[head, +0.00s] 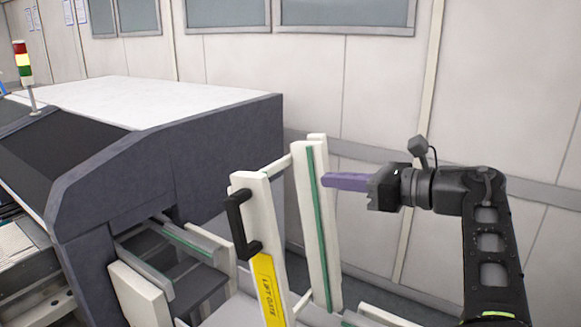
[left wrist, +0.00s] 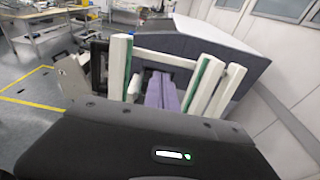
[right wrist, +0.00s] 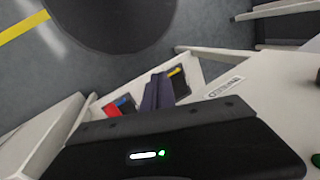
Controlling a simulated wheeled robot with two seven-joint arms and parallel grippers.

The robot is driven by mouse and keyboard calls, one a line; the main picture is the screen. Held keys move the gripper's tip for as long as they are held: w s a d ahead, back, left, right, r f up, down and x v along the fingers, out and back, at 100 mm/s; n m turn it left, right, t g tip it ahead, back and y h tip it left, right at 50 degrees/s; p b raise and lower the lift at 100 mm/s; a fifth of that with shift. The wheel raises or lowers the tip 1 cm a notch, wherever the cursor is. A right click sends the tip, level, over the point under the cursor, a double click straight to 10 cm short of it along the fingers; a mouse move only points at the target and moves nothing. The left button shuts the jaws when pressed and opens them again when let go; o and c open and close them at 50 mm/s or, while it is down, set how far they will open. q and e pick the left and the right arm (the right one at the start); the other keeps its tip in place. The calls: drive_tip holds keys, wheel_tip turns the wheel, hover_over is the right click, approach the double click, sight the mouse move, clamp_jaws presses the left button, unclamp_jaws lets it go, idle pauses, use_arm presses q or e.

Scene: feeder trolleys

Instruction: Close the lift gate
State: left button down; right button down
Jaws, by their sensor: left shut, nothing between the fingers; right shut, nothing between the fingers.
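The lift gate (head: 262,225) stands raised and tilted steeply up beside the dark machine. It has two white rails with green strips, joined by crossbars. A black handle (head: 240,225) and a yellow "LIFT GATE" label (head: 267,290) are on its nearer rail. My left gripper (head: 326,181) is shut and empty, its purple fingers pointing left at the farther rail's upper part; I cannot tell whether they touch. In the left wrist view the gate's rails (left wrist: 205,82) stand on either side of the fingers. My right gripper (right wrist: 160,78) is shut and empty, low among white panels.
The grey machine (head: 180,150) with a white top fills the left, with a fixed conveyor section (head: 165,255) with rails at its side. A panelled wall (head: 375,100) stands behind.

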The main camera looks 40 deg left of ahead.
use_arm(q)
drive_tip(key=shift+s, duration=0.25)
drive_tip(key=shift+w+a, duration=0.1)
drive_tip(key=shift+a, duration=0.05)
drive_tip(key=a+f, duration=0.2)
drive_tip(key=a, duration=1.1)
drive_tip(key=shift+a+f, duration=0.15)
drive_tip(key=shift+a, duration=0.1)
drive_tip(key=shift+a, duration=0.1)
